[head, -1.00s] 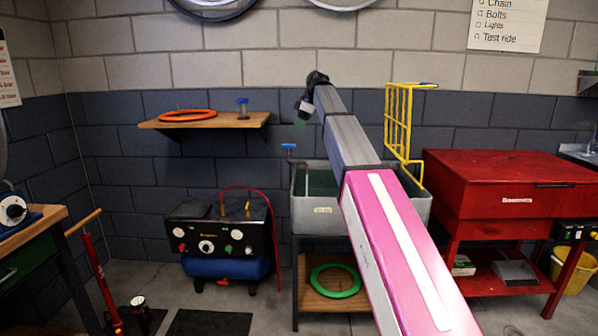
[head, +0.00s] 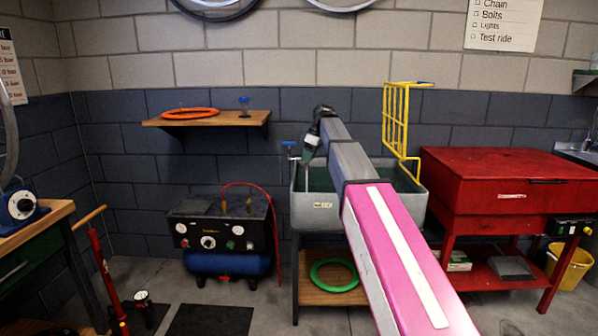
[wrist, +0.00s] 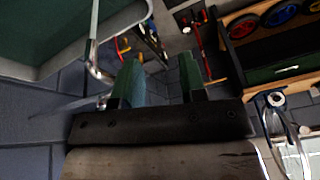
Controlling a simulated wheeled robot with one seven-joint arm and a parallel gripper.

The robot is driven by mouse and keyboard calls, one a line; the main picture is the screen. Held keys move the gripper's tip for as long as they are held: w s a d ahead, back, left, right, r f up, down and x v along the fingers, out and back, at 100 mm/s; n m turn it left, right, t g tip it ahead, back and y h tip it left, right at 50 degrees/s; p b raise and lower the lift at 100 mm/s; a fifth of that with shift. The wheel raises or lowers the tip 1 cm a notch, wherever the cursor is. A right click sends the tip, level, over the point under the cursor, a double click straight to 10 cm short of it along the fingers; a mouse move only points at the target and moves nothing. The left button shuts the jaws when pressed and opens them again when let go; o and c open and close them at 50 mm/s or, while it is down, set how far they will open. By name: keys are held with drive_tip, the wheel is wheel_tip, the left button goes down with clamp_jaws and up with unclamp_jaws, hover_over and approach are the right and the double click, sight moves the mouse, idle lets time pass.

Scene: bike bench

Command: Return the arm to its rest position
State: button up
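My arm reaches out in the head view over the grey tub (head: 322,210) toward the block wall. My gripper (head: 307,157) is at its far end, small and partly turned away, above the tub's left part. In the wrist view my gripper (wrist: 160,80) shows two green fingers standing apart, with nothing between them. The tub's edge (wrist: 95,35) shows at the upper left of the wrist view.
A wooden shelf (head: 222,119) with an orange ring (head: 190,113) is to the left. A yellow rack (head: 397,120) stands just right of my arm. A red cabinet (head: 510,180) is further right. An air compressor (head: 222,237) sits on the floor at left.

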drive_tip(key=s+d+f+m+h, duration=0.1)
drive_tip(key=s+d+f+m, duration=0.2)
drive_tip(key=f, duration=0.4)
drive_tip(key=s+d+f+m, duration=0.1)
drive_tip(key=s+d+f, duration=0.1)
drive_tip(key=s+f, duration=0.45)
drive_tip(key=s+d+f+m+h, duration=0.1)
drive_tip(key=s+d+f+m, duration=0.15)
drive_tip(key=f, duration=0.65)
drive_tip(key=s+d+f+m+h, duration=0.1)
drive_tip(key=s+d+f+m, duration=0.3)
drive_tip(key=s+f, duration=0.4)
drive_tip(key=s+d+f+m, duration=0.3)
drive_tip(key=s+f, duration=0.6)
drive_tip(key=s, duration=0.2)
drive_tip(key=shift+s+d+m+h, duration=0.2)
drive_tip(key=shift+d+m+h, duration=0.15)
drive_tip(key=shift+d+h, duration=0.05)
